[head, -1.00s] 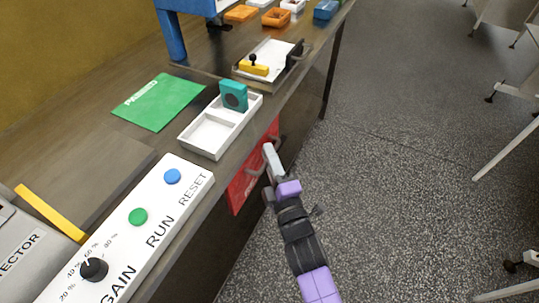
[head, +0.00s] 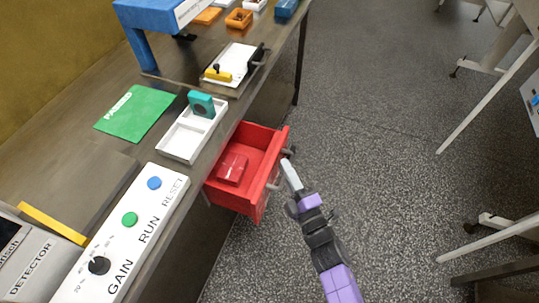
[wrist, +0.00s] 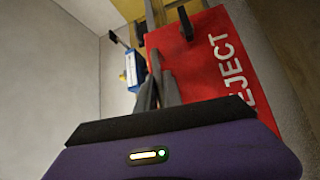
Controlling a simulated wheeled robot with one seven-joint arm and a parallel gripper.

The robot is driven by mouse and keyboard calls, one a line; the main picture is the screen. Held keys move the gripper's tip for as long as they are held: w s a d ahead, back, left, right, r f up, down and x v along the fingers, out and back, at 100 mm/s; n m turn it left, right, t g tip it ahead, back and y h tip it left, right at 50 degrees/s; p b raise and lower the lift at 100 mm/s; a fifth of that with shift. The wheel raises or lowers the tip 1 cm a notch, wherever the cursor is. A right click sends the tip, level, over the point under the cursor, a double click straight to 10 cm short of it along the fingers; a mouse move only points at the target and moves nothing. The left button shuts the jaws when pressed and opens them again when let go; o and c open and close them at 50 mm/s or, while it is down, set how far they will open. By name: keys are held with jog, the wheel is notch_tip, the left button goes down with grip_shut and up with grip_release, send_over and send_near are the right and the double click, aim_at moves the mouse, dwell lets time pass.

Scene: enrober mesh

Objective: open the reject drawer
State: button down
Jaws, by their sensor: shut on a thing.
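The red reject drawer (head: 258,200) is pulled out from the front of the bench in the head view. A red block-like item (head: 233,169) lies inside it. My gripper (head: 287,167) is at the outer face of the drawer, shut on its grey handle (head: 288,151). The arm reaches in from the lower right. In the wrist view the red drawer front (wrist: 205,60) with white REJECT lettering is close beside my fingers (wrist: 157,88). The exact grip on the handle is mostly hidden by the fingers.
On the bench are a control panel (head: 118,246) with buttons and a knob, a white divided tray (head: 181,142) with a teal block (head: 201,104), and a green mat (head: 135,113). The speckled floor (head: 375,150) right of the drawer is clear. White-legged furniture (head: 490,115) stands farther right.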

jog(key=shift+s+d+f+p, duration=0.1)
jog(key=shift+s+d+p, duration=0.15)
jog(key=shift+d, duration=0.4)
jog(key=shift+s+d+r+p, duration=0.1)
jog(key=shift+s+d+p, duration=0.15)
jog(key=shift+d, duration=0.4)
jog(key=shift+s+d+f+p, duration=0.15)
jog(key=shift+s+d, duration=0.1)
jog(key=shift+d, duration=0.4)
jog(key=c, duration=1.8)
grip_release()
jog(key=b+v, duration=0.1)
jog(key=v, duration=0.6)
jog(key=shift+s+d, duration=0.15)
jog(key=shift+s, duration=0.2)
